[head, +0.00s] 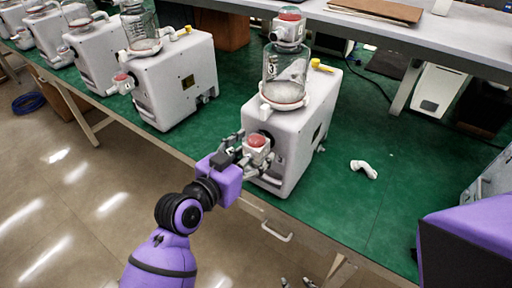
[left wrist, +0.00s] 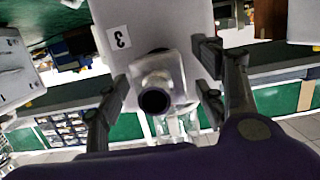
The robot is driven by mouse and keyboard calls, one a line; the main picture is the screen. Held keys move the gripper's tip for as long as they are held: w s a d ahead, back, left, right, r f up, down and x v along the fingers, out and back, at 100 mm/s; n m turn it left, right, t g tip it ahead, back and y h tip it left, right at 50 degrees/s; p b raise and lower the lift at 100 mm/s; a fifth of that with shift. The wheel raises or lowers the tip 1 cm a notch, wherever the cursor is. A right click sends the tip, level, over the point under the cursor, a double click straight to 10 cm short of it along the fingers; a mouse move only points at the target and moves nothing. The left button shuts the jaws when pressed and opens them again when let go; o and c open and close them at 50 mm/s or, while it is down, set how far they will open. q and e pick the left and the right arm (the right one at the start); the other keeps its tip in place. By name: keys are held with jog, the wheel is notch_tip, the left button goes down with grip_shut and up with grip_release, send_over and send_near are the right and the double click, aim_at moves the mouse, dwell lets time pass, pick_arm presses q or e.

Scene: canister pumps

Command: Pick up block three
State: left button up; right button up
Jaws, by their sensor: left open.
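A white block with a red round top (head: 257,142) sits at the low front of the nearest canister pump (head: 300,120). I cannot read a number on the block itself. My left gripper (head: 243,151) is open at this block, coming from the left. In the left wrist view, the pale block (left wrist: 157,85) with a dark round opening lies between the two spread fingers, with gaps on both sides. A label "3" (left wrist: 119,38) is beside it on a white surface. Two small grey tips (head: 297,283) at the bottom edge may be my right gripper.
Several similar white pumps (head: 175,80) stand to the left on the green bench (head: 345,205). A white curved piece (head: 364,169) lies right of the near pump. A grey table (head: 400,35) stands behind.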

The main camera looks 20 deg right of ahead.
pick_arm(q)
jog(key=shift+c, duration=1.2)
grip_shut()
